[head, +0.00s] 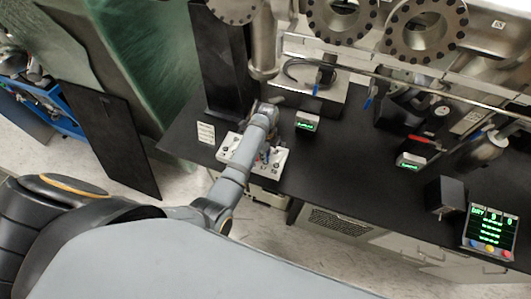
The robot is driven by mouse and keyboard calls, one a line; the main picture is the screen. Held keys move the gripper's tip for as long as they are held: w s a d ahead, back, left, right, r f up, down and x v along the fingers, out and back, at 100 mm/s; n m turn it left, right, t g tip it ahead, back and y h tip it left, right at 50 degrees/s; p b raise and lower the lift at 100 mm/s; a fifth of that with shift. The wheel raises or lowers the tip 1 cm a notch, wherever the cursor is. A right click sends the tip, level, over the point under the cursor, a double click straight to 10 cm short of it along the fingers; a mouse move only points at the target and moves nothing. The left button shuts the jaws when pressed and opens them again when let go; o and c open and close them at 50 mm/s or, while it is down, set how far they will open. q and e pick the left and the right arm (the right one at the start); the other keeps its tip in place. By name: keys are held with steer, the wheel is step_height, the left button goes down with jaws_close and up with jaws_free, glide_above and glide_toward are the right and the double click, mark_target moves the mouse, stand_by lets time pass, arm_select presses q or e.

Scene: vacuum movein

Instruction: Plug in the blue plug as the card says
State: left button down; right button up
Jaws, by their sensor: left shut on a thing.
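A pale socket board (279,162) lies on the black bench top, partly hidden under my left arm. A small white card (206,133) stands just left of it; its writing is too small to read. My left gripper (264,153) is low over the board, largely hidden by my own arm, and is shut on a small blue thing, seemingly the blue plug (266,157). I cannot tell whether the plug touches or sits in a socket. My right gripper is not in view.
Steel flanged chambers (342,14) stand along the back. Small green-lit displays (307,122) and (410,161) another display sit on the bench. A panel with coloured buttons (490,232) is at the right. Bare bench lies between the displays.

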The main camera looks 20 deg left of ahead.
arm_select(q)
steer(key=shift+f, duration=0.45)
steer(key=shift+f+b, duration=0.5)
steer(key=shift+f, duration=0.15)
stand_by(0.4)
steer(key=c, duration=1.2)
jaws_free()
steer(key=shift+o, duration=0.2)
step_height(320, 180, up, 12)
